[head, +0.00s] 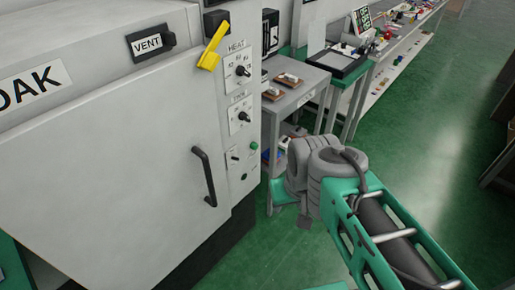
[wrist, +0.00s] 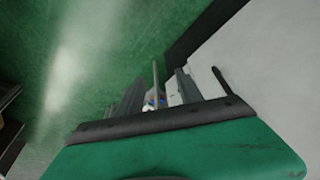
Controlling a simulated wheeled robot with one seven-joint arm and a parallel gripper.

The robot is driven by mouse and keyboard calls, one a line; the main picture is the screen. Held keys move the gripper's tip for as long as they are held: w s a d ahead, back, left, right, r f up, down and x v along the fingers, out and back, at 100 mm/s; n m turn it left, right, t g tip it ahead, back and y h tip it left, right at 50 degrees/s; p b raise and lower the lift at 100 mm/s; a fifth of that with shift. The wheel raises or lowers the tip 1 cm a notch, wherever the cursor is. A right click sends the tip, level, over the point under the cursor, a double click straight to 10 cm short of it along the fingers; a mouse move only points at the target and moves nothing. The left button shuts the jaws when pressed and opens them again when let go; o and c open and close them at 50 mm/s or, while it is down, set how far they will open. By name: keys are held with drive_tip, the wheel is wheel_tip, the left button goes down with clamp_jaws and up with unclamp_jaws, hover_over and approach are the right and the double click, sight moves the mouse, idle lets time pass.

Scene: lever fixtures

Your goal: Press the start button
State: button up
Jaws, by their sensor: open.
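A small green button (head: 254,146), its label too small to read, sits low on the front panel of the large white oven (head: 110,150) in the head view. It is right of a small toggle switch and above a round black knob (head: 243,176). In the wrist view, my gripper (wrist: 158,92) is open, its two grey fingers apart with nothing held between them. In the head view my wrist is right of the panel, apart from it, and the fingers are hidden. I cannot make out the green button in the wrist view.
The oven door has a black handle (head: 205,177), also in the wrist view (wrist: 221,80). A yellow lever (head: 213,46) and HEAT dial (head: 243,71) are above the button. A grey cart (head: 290,103) stands right of the oven. Green floor (head: 410,130) is open at the right.

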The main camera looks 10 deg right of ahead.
clamp_jaws()
idle(0.4)
idle(0.9)
